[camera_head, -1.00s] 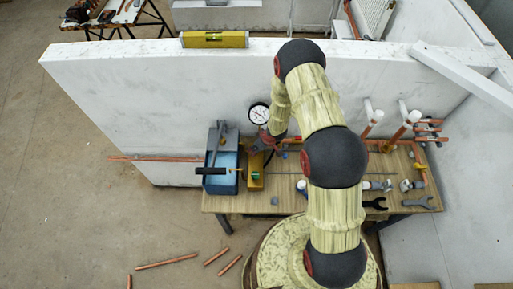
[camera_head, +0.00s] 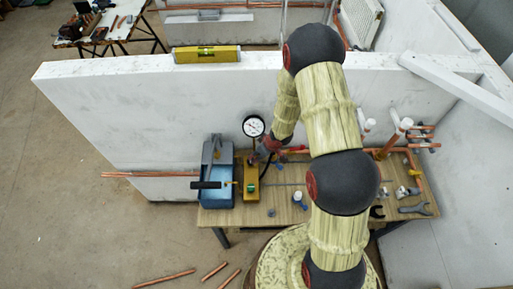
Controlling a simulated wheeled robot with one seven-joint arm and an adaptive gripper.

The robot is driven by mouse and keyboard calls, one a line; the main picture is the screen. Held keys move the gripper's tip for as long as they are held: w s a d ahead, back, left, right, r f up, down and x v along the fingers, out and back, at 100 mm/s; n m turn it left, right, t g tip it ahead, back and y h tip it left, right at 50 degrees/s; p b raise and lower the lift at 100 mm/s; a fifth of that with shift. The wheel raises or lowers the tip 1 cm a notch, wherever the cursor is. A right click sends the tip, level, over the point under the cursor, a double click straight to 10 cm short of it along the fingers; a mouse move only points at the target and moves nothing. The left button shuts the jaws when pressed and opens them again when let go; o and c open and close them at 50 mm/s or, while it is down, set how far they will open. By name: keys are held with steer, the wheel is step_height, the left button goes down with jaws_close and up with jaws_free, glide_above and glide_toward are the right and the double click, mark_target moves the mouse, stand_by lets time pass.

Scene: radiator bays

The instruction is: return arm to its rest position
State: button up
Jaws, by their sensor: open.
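My arm rises from the bottom of the head view in yellowish links with dark joints, bends over at the top and comes down toward the bench. My gripper (camera_head: 264,152) is small, dark and partly hidden at its end, just right of and below the pressure gauge. It is open, and I see nothing held in it. The white-faced gauge (camera_head: 253,127) stands above a yellow block (camera_head: 251,188) on the bench. I cannot tell whether the gripper touches the gauge or its hose.
A blue box (camera_head: 220,186) with a black handle stands left of the yellow block on the wooden bench (camera_head: 268,214). Copper pipes (camera_head: 398,133) and wrenches (camera_head: 415,208) are at the right. A white wall (camera_head: 130,115) carries a yellow level (camera_head: 206,54). Loose pipes (camera_head: 163,278) lie on the floor.

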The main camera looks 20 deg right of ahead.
steer(key=s+d+g+h, duration=0.2)
steer(key=s+d+h, duration=0.1)
steer(key=s+d, duration=0.35)
steer(key=s+d+r+m+g+h+b, duration=0.1)
steer(key=s+d+r+m+g+b, duration=0.1)
steer(key=s+r+m+b, duration=0.25)
steer(key=s+a+r+t+y+b, duration=0.1)
steer(key=s+a+r+t+b, duration=0.2)
steer(key=b, duration=0.8)
steer(key=s+a+r+m+t+y+b, duration=0.1)
steer(key=s+a+r+t+b, duration=0.1)
steer(key=s+a+r+b, duration=0.6)
steer(key=s+r+b, duration=0.3)
steer(key=s+b, duration=0.1)
steer(key=shift+t, duration=0.4)
